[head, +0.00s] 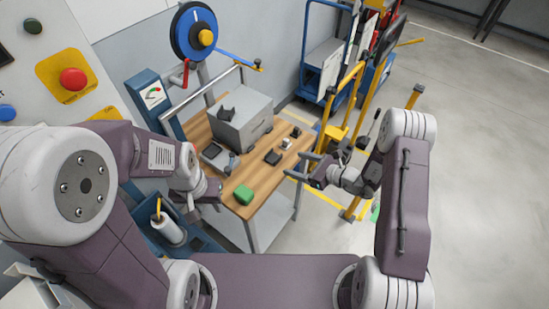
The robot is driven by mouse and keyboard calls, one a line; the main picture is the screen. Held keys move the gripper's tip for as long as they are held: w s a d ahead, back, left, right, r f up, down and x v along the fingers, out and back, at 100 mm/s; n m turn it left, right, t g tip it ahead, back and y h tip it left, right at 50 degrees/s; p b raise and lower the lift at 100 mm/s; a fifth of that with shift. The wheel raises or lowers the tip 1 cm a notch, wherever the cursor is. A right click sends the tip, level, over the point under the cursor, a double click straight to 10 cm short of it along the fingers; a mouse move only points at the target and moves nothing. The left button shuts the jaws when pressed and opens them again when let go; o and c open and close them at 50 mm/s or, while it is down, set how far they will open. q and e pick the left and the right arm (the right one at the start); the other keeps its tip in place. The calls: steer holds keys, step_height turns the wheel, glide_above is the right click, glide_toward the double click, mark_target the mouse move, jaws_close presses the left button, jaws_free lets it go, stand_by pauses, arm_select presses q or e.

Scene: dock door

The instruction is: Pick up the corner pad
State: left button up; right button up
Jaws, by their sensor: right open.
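Several small things lie on the wooden bench (262,182); I cannot tell for sure which is the corner pad. A dark block (272,157) lies near the middle, with a smaller light and dark piece (286,144) and another dark piece (296,132) behind it. A green block (243,194) sits at the front end. My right gripper (296,165) is open and empty just off the bench's right edge, fingers pointing left toward the small things. My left gripper (218,200) is by the bench's front left edge; its fingers are too unclear to read.
A grey box (241,120) and a grey device (217,157) stand on the bench's left side. A blue hose reel (194,31) hangs behind. Yellow rails (378,85) and a blue cart (323,68) stand at the back right. Floor (485,180) at the right is clear.

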mark_target(279, 158)
steer(key=x, duration=0.4)
steer(key=shift+d+f+p, duration=0.1)
steer(key=shift+f+p, duration=0.05)
steer(key=shift+p, duration=0.25)
steer(key=shift+a, duration=0.2)
steer(key=x, duration=0.1)
steer(key=p+x, duration=0.1)
steer(key=x, duration=0.2)
steer(key=shift+w+a+r, duration=0.1)
steer(key=shift+a+r, duration=0.1)
steer(key=shift+r, duration=0.1)
steer(key=shift+w+a+f, duration=0.15)
steer(key=shift+w+a, duration=0.05)
steer(key=shift+d, duration=0.1)
steer(key=c, duration=1.4)
